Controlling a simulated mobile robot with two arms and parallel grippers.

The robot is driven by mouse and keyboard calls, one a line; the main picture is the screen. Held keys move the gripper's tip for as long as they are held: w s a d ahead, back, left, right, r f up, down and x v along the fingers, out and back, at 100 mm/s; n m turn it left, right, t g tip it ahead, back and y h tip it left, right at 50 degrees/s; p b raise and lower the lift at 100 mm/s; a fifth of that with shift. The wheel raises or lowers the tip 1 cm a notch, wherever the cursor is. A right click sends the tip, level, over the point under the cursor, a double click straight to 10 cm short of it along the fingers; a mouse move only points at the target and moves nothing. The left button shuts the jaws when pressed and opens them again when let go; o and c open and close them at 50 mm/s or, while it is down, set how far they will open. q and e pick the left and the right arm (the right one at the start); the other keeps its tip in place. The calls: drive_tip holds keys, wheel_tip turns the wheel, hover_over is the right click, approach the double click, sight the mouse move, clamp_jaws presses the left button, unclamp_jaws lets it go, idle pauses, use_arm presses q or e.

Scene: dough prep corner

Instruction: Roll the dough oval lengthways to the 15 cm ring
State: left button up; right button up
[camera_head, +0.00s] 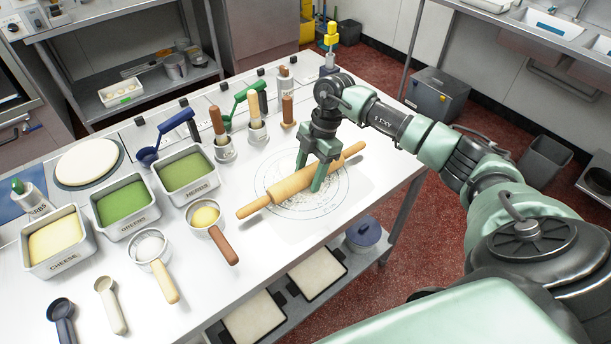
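A wooden rolling pin (283,189) lies slantwise over the printed ring marks (318,210) on the white worktop, from lower left to upper right. The ring area is dusted with white flour. I cannot pick out the dough oval; the pin and my gripper cover the middle of the rings. My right gripper (310,177) points down over the pin's middle, one finger on its far side and one on its near side, closed around it. I cannot tell whether the pin touches dough. My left gripper is not in view.
Left of the rings stand a scoop of yellow contents (206,217), a scoop of white powder (150,248) and tubs of cheese (56,243), greens (123,206) and herbs (186,175). Upright wooden-handled tools (257,123) stand behind.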

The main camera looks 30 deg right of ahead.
sight(304, 172)
drive_tip(key=shift+f, duration=0.1)
clamp_jaws()
drive_tip(key=shift+w+r+p, duration=0.1)
drive_tip(key=shift+r+p, duration=0.7)
drive_tip(key=shift+r, duration=0.05)
wheel_tip(304, 172, up, 5)
drive_tip(key=p, duration=0.4)
drive_tip(key=shift+f, duration=0.2)
drive_tip(key=shift+f, duration=0.1)
